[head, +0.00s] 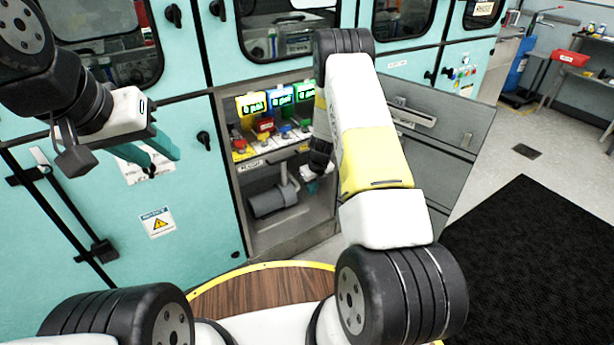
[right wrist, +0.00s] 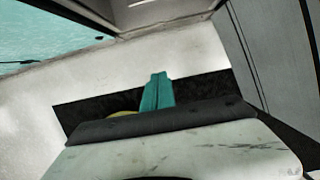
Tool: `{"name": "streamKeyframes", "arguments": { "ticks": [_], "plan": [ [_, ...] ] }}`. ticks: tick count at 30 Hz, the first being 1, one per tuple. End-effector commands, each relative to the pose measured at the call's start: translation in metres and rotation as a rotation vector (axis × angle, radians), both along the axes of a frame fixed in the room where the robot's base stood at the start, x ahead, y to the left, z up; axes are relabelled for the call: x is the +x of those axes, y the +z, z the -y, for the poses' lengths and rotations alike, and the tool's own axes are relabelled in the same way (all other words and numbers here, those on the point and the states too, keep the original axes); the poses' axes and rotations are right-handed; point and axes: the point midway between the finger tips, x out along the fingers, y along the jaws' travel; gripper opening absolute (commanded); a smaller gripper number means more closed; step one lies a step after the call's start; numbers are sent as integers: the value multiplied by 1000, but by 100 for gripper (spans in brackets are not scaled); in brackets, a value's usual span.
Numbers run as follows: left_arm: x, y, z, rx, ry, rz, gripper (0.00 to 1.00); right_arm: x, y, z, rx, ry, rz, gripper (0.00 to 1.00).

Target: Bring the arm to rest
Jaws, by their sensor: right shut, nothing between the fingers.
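My right arm (head: 372,150) reaches forward in the head view, in front of the open cabinet. Its hand is mostly hidden behind the arm, low in the cabinet opening. In the right wrist view my right gripper (right wrist: 156,92) has its teal fingers pressed together with nothing between them. My left gripper (head: 150,158) hangs at the left, in front of the closed teal cabinet doors. Its teal fingers are apart and hold nothing.
Yellow (head: 252,104), blue (head: 280,96) and green (head: 304,92) modules stand on a cabinet shelf above small coloured switches. A grey cylinder (head: 272,201) is below. The open cabinet door (head: 455,150) stands right of my right arm. Floor with a black mat (head: 535,260) lies farther right.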

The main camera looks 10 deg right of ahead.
Motion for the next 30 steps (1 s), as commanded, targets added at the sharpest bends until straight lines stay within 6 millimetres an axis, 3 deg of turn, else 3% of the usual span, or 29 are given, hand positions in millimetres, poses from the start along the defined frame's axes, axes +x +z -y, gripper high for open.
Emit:
{"name": "streamKeyframes", "arguments": {
  "ticks": [7,11,14,16,20,24,30],
  "plan": [
    [0,0,0,0,0,0,36,-4,2,1,0,5,2,0],
    [0,0,0,0,0,0,36,-1,30,-2,-6,81,25,0],
    [0,0,0,0,0,0,36,-1,78,-8,-21,229,68,0],
    [0,0,0,0,0,0,36,-5,120,-15,-41,373,107,0],
    [0,0,0,0,0,0,36,-24,197,-26,-94,657,185,0],
    [0,0,0,0,0,0,36,-56,271,-37,-174,964,271,0],
    [0,0,0,0,0,0,36,-121,357,-49,-331,1400,385,0]
  ]
}}
